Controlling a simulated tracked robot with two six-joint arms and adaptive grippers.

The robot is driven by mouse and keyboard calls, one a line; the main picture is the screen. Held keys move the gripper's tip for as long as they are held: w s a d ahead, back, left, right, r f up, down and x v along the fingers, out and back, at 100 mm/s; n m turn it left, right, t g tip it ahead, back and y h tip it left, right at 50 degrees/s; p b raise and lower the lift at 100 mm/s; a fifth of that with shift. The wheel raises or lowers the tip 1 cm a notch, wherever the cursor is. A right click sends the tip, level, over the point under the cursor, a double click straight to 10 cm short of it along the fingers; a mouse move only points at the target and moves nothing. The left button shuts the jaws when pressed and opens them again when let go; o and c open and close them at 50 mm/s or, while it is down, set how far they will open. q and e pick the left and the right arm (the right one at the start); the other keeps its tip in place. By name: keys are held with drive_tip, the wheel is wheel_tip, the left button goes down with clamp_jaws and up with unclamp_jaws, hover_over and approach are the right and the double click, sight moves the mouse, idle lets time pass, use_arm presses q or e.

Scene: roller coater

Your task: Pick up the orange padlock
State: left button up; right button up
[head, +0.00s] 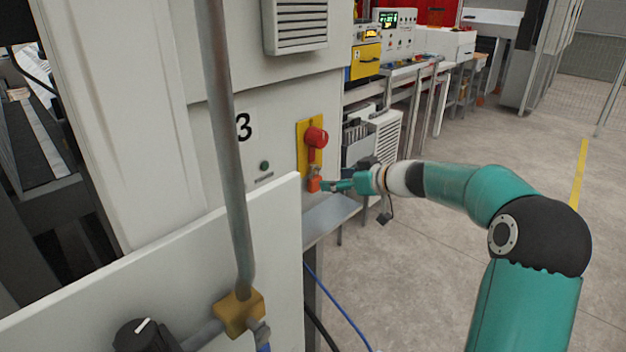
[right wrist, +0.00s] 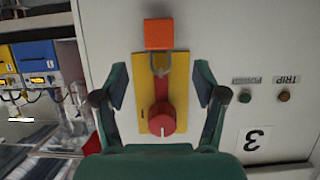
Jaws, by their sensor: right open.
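The orange padlock (head: 313,184) hangs by its metal shackle below a red rotary switch (head: 316,137) on a yellow plate (head: 303,145), on the light-grey cabinet front. In the right wrist view, which is turned over, the padlock (right wrist: 158,34) appears above the plate. My right gripper (head: 332,186) is just to the right of the padlock in the head view. In the wrist view its open fingers (right wrist: 160,83) stand either side of the plate, with the padlock above the fingertips, not between them. Nothing is held. My left gripper is not in view.
A grey shelf (head: 330,214) juts out below the padlock. A vertical pipe (head: 228,150) and a pale panel (head: 150,285) stand in the left foreground. Two small buttons (right wrist: 284,96) and a number 3 label are beside the switch. Floor at right is open.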

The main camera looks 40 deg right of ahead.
sight(318, 179)
drive_tip(key=shift+w+f, duration=0.2)
drive_tip(key=shift+w, duration=0.35)
drive_tip(key=shift+w+a+p, duration=0.1)
drive_tip(key=shift+w+p, duration=0.15)
drive_tip(key=shift+p, duration=0.1)
drive_tip(key=p+x, duration=0.2)
drive_tip(key=x, duration=0.1)
drive_tip(key=shift+w+f, duration=0.1)
drive_tip(key=shift+w, duration=0.1)
drive_tip(key=shift+w+f, duration=0.25)
drive_tip(key=shift+w, duration=0.25)
drive_tip(key=c, duration=1.3)
drive_tip(key=shift+r, duration=0.15)
drive_tip(key=shift+r, duration=0.55)
drive_tip(key=shift+s+d+b, duration=0.25)
drive_tip(key=shift+s+b, duration=1.2)
drive_tip(key=shift+s, duration=1.55)
drive_tip(key=shift+s+d+b, duration=0.25)
drive_tip(key=shift+s+b, duration=1.2)
drive_tip(key=shift+s, duration=1.55)
drive_tip(key=shift+s+d+b, duration=0.25)
drive_tip(key=shift+s+b, duration=1.2)
drive_tip(key=shift+s, duration=1.6)
